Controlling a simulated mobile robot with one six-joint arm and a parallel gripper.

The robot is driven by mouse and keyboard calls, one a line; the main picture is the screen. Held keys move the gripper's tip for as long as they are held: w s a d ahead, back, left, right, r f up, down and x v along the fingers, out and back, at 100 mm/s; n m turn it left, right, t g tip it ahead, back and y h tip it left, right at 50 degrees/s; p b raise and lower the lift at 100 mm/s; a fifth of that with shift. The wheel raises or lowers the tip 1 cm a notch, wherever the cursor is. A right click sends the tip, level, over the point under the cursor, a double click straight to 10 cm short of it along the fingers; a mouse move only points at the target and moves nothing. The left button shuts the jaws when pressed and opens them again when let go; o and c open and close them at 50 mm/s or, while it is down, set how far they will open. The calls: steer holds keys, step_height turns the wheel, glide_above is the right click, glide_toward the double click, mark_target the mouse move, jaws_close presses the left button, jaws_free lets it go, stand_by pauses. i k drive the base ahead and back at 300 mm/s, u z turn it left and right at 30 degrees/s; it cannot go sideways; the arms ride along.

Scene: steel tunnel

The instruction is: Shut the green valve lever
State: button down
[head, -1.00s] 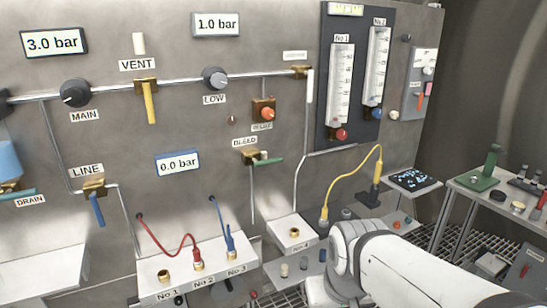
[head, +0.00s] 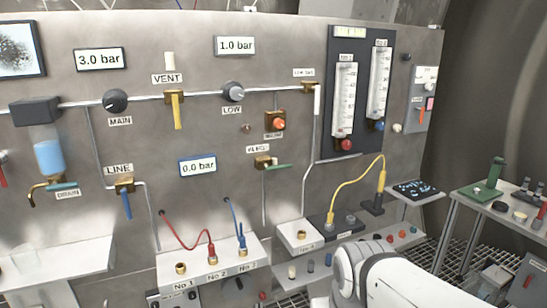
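A green lever (head: 279,167) sticks out level to the right from the brass BLEED valve (head: 263,162), at the middle of the wall panel. The pipe below this valve runs straight down, so the lever lies across it. A second, more teal lever (head: 62,187) lies level at the DRAIN valve under a blue-filled bowl, at the left. My white arm shows at the bottom right, well below and to the right of the BLEED lever. My gripper is outside the picture.
A yellow lever (head: 178,112) hangs down at VENT and a blue lever (head: 126,205) at LINE. Red and blue hoses rise from a white socket block (head: 212,268). A yellow hose (head: 356,185) arches right of the BLEED valve. A side table (head: 490,207) stands at right.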

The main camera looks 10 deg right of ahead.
mark_target(268, 168)
steer(key=u, duration=0.1)
steer(key=i, duration=0.95)
steer(key=z, duration=0.1)
